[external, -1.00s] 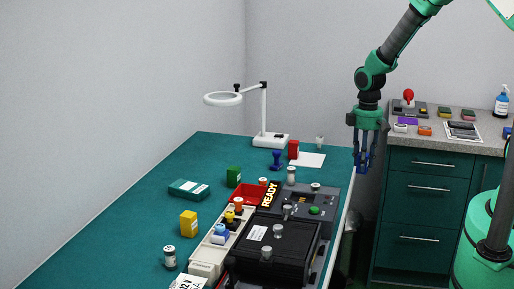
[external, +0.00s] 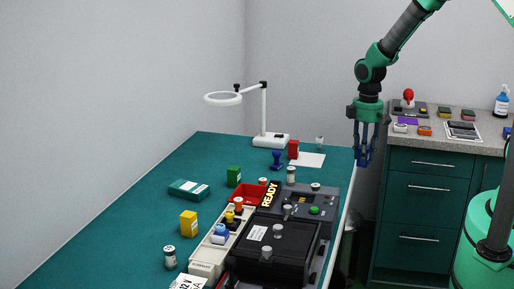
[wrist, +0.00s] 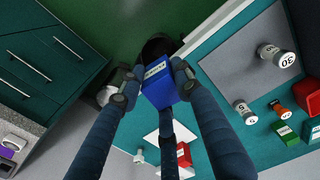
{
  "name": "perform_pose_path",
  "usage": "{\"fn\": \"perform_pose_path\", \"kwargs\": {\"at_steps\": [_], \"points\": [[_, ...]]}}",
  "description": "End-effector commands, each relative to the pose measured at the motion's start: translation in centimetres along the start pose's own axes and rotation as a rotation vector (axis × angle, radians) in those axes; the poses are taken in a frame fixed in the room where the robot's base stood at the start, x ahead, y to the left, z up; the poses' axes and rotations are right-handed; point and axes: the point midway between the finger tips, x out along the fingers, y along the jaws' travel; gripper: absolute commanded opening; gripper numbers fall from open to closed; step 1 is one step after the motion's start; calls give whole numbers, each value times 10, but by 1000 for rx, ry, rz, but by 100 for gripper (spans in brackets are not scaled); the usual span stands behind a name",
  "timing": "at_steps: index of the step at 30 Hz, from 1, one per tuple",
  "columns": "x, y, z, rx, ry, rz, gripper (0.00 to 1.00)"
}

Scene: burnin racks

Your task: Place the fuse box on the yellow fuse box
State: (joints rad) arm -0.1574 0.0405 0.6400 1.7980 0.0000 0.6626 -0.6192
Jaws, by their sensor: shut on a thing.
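My gripper (external: 364,157) hangs fingers-down past the right edge of the green bench, in front of the wall. Its fingers are shut on a blue fuse box with a white label, seen clearly in the wrist view (wrist: 158,86); in the external view the blue fingers make the box hard to tell apart. The yellow fuse box (external: 188,224) stands upright on the bench at the left, well apart from my gripper. Nothing is on top of it.
A green box (external: 233,176), a red box (external: 293,149) and a flat teal box (external: 187,189) are on the bench (external: 135,215). A magnifier lamp (external: 264,115) stands at the back. A dark test machine (external: 275,245) and a cream tray (external: 207,258) lie right of the yellow box.

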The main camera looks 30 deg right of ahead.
Motion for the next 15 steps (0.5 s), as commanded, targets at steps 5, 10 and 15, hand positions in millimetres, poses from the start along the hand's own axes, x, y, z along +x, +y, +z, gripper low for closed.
{"fn": "perform_pose_path", "kwargs": {"at_steps": [5,10,15], "points": [[-35,0,-1,0,3,2,7],[-65,0,0,0,2,2,7],[-92,0,0,0,2,1,7]]}}
